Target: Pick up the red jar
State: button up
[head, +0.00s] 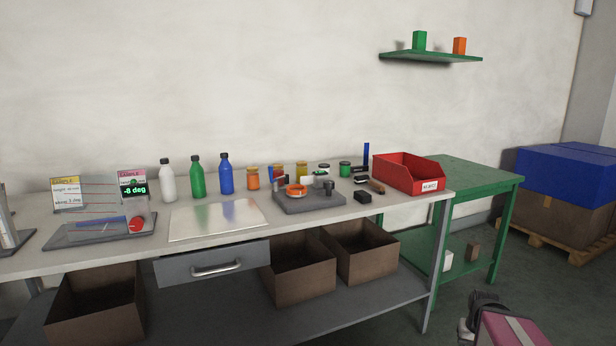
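A red round thing (136,225), which may be the red jar, rests on the grey base of a display stand (75,239) at the left of the workbench. It looks tipped on its side, close to a clear panel and a small screen reading -8 deg. No upright red jar shows among the jars at the back; those are orange (253,179), yellow (301,170) and green (345,170). Parts that look like my own arm show at the bottom right, but no gripper fingers can be made out.
White, green and blue bottles (226,175) stand at the back of the bench (130,261). A shiny plate (217,219) lies in the middle. A grey labelling device (308,202) and a red bin (408,174) stand to the right. A green table (470,173) adjoins the bench.

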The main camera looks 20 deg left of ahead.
aim_at(278, 171)
jog(key=i+l+u, duration=0.1)
jog(key=l+u, duration=1.05)
jog(key=i+j, duration=0.05)
jog(key=j, duration=0.05)
